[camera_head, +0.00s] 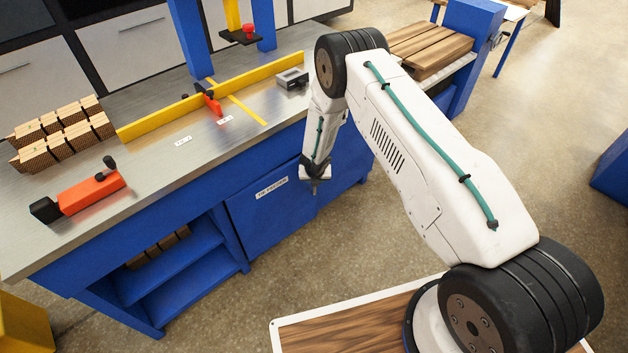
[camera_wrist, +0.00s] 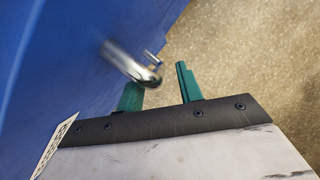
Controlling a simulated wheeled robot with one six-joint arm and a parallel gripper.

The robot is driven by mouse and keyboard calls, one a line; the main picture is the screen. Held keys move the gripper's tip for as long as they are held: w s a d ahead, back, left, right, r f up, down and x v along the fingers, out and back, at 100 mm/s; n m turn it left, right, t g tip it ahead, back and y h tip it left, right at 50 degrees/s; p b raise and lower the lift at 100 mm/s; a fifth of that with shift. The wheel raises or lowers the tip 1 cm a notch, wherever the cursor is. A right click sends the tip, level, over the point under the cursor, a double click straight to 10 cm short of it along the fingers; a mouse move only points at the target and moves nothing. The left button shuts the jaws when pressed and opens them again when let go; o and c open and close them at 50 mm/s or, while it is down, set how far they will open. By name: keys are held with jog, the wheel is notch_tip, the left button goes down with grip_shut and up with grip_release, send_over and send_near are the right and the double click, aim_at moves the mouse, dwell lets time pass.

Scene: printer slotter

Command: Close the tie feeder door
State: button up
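The blue tie feeder door (camera_head: 275,222) is on the bench front, with a white label (camera_head: 272,187) near its top. It looks about flush with the bench front; I cannot tell whether it is fully shut. In the wrist view, a metal handle (camera_wrist: 126,62) sticks out from the blue surface (camera_wrist: 62,50). My gripper (camera_head: 314,188) is at the door's right side. Its green fingers (camera_wrist: 158,85) are apart, with the handle's end by the left finger and partly over it in the picture. Contact cannot be told. The handle is not clear in the head view.
Left of the door are open blue shelves (camera_head: 180,265). The metal benchtop (camera_head: 150,165) holds a yellow fence (camera_head: 160,122), an orange clamp (camera_head: 90,193) and wood blocks (camera_head: 62,133). The concrete floor (camera_head: 340,240) in front of the door is clear.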

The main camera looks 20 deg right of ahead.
jog(key=a+v, duration=0.1)
jog(key=v, duration=0.6)
